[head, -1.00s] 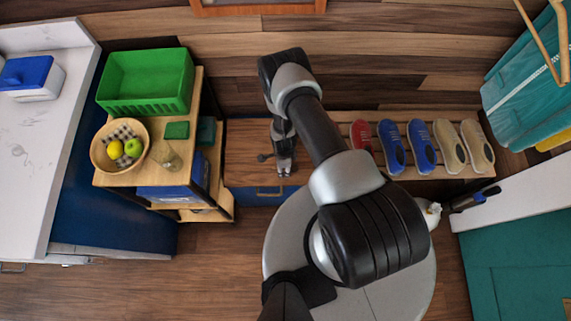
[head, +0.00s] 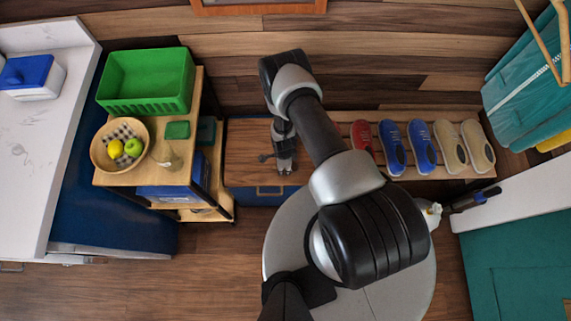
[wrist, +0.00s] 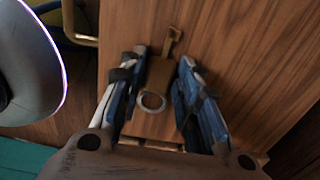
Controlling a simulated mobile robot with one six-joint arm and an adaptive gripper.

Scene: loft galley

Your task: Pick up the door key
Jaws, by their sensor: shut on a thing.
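The door key (wrist: 160,72) shows in the wrist view as a brownish-bronze piece with a pale metal ring (wrist: 152,102) at its near end. It lies between the blue-padded fingers of my gripper (wrist: 158,80), which is shut on it. Its far end sticks out beyond the fingertips over the wooden top. In the head view my gripper (head: 285,168) points down at the wooden bench top (head: 246,140), and a small dark end of the key (head: 264,157) shows just left of it. I cannot tell whether the key still touches the wood.
The blue drawer front below the bench top has a brass handle (head: 270,191). A slatted rack with several shoes (head: 422,147) stands to the right.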

